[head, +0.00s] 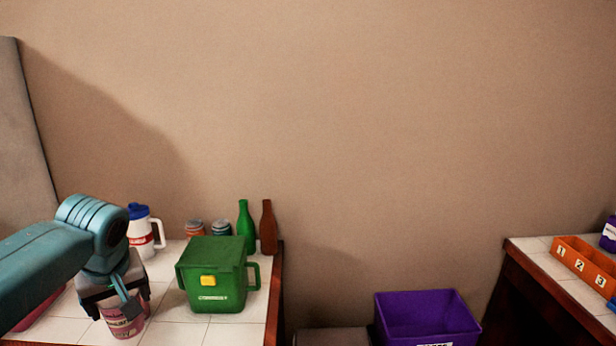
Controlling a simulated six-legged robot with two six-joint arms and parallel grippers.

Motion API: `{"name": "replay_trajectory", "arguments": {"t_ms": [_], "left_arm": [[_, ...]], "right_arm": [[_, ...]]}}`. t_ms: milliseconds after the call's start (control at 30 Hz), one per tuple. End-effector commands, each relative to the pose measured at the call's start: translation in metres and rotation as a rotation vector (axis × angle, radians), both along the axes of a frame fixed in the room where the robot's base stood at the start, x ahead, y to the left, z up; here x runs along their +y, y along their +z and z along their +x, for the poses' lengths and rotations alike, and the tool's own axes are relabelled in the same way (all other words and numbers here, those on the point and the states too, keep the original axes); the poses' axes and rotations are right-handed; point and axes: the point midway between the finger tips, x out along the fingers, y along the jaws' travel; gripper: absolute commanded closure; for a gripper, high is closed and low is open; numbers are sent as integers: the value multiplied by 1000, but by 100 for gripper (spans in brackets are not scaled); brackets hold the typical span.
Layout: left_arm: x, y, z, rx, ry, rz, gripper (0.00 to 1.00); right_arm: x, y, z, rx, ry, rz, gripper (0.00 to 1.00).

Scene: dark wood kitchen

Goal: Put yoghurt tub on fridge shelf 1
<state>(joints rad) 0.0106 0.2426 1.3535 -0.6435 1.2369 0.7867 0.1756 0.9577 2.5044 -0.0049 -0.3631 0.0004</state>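A pink tub with dark lettering (123,326), probably the yoghurt tub, is at the lower left over the white tiled counter. My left gripper (118,305) points down over it, with its fingers around the tub's upper part. The gripper hides the tub's top, and I cannot tell whether the fingers press on it or whether the tub rests on the counter. No fridge shelf shows. My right gripper is not in view.
A green lidded bin (215,280), a white mug (142,238), two small jars and green (245,225) and brown (267,228) bottles stand on the left counter. A purple bin (427,318) is low between counters. An orange numbered tray (580,262) is at right.

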Motion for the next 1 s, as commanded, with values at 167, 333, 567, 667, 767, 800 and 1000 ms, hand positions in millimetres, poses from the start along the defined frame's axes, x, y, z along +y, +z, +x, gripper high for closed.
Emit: {"name": "replay_trajectory", "arguments": {"t_ms": [167,333,567,667,767,800,1000], "left_arm": [[-46,-48,3,7,-172,0,57],[-109,-117,-4,7,-440,-3,57],[-162,-172,-20,1,-684,-3,56],[-172,-172,-13,-4,-726,-2,56],[-172,-184,-18,2,-733,5,56],[-171,-191,-24,4,-734,7,56],[-173,-215,-45,0,-737,-2,56]], "right_arm": [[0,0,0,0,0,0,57],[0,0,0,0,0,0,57],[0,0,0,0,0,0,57],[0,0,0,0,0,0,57],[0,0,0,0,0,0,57],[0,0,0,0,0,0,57],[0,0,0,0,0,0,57]]}}
